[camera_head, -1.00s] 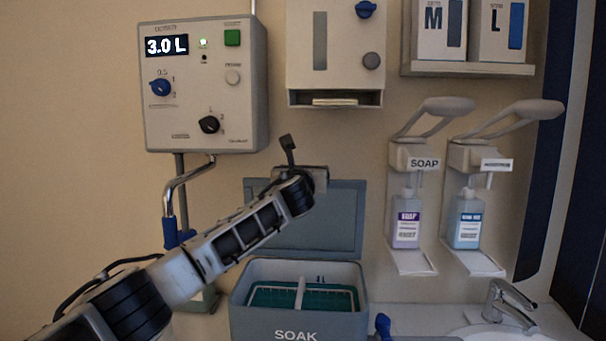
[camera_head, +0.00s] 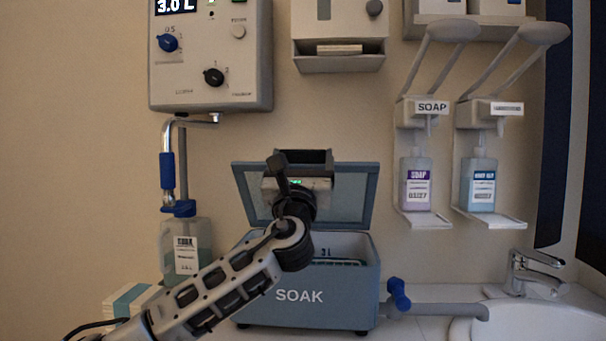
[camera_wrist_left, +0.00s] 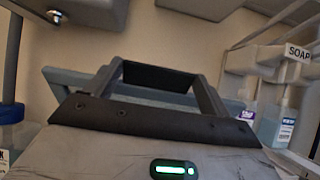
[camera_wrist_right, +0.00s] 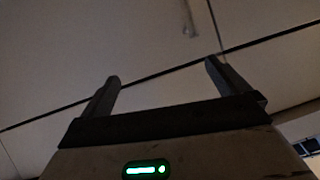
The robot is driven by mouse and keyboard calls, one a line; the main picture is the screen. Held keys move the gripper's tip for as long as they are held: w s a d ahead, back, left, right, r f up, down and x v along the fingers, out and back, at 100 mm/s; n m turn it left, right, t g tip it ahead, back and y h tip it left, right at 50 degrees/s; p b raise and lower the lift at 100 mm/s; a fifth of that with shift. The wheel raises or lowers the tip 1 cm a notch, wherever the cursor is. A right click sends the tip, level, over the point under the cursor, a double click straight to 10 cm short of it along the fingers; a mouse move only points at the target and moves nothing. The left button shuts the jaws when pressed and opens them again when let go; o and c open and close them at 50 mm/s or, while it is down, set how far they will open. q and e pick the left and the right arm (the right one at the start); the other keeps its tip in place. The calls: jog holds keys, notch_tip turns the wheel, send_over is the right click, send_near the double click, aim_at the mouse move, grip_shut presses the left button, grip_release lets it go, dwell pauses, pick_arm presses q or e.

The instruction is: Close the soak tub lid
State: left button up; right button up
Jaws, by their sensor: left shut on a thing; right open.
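The soak tub (camera_head: 352,305) is a blue-grey box marked SOAK on the counter. Its lid (camera_head: 352,200) stands open at the back, raised and tilted, with its inner face towards me. My left gripper (camera_head: 303,158) is shut on the lid at the middle of its top edge; the arm hides part of the lid and tub opening. In the left wrist view, the lid (camera_wrist_left: 68,82) lies behind the fingers; the exact grip is hard to see. My right gripper (camera_wrist_right: 162,72) shows only in the right wrist view, open and empty.
A blue-handled tap pipe (camera_head: 400,296) and a sink (camera_head: 520,325) are right of the tub. A bottle (camera_head: 187,255) and a white-and-teal box (camera_head: 128,300) stand left. Soap dispensers (camera_head: 417,185) hang on the wall at right, and a control panel (camera_head: 210,60) above left.

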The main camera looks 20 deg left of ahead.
pick_arm(q)
jog(key=shift+s+d+f+b, duration=0.1)
jog(key=shift+s+f+b, duration=0.2)
jog(key=shift+f+b, duration=0.1)
pick_arm(e)
jog(key=shift+f, duration=0.35)
pick_arm(q)
jog(key=o, duration=1.3)
